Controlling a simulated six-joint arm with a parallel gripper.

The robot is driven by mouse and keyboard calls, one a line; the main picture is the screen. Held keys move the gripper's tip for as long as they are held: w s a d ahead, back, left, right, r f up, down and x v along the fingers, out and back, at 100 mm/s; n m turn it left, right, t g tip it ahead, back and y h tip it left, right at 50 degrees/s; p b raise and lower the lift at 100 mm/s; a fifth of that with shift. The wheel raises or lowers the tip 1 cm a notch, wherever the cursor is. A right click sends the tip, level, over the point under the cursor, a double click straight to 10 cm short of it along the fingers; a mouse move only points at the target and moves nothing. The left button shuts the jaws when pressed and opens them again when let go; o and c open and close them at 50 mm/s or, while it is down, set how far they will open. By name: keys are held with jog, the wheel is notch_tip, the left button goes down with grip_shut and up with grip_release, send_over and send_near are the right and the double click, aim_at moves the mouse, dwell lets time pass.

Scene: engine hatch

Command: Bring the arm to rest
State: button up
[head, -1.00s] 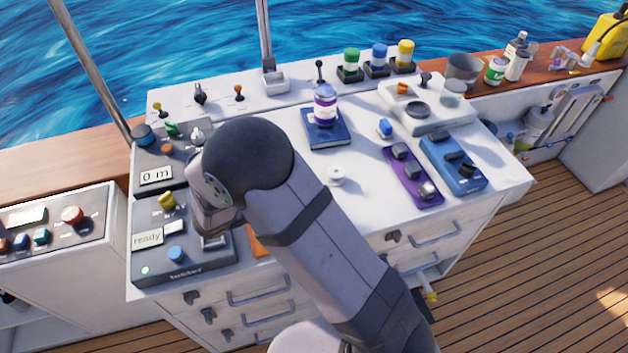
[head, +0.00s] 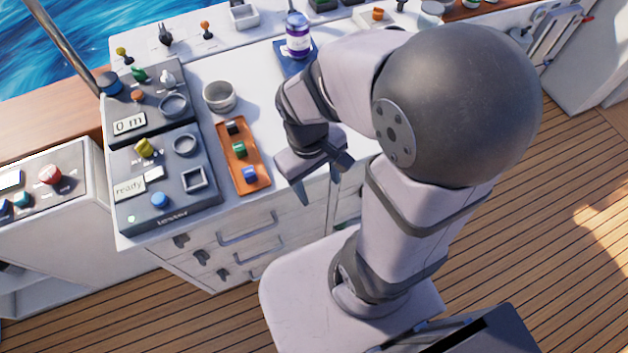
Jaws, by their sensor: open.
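My gripper (head: 325,186) is in the head view, in front of the white console's (head: 262,112) front edge. Its fingers are apart, point downward, and hold nothing. My arm is folded back over its base, with the elbow large in the right half of the view. An orange tray (head: 236,160) with several coloured knobs lies on the console just left of my gripper, apart from it. The arm hides the right part of the console top.
The grey tester (head: 170,208), showing "ready", is at the console's left, below a "0 m" panel (head: 130,123). A round metal cup (head: 219,97) stands behind the orange tray. A purple-labelled bottle (head: 298,38) stands on a blue pad. Wooden deck (head: 560,270) at right is clear.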

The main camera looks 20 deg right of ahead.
jog(key=shift+w+a+r+m+t+y, duration=0.1)
jog(key=shift+a+r+m+t+y, duration=0.15)
jog(key=shift+m, duration=0.35)
jog(key=shift+a+m+t+y, duration=0.15)
jog(key=shift+a+m+y, duration=0.15)
jog(key=shift+m, duration=0.3)
dwell(0.4)
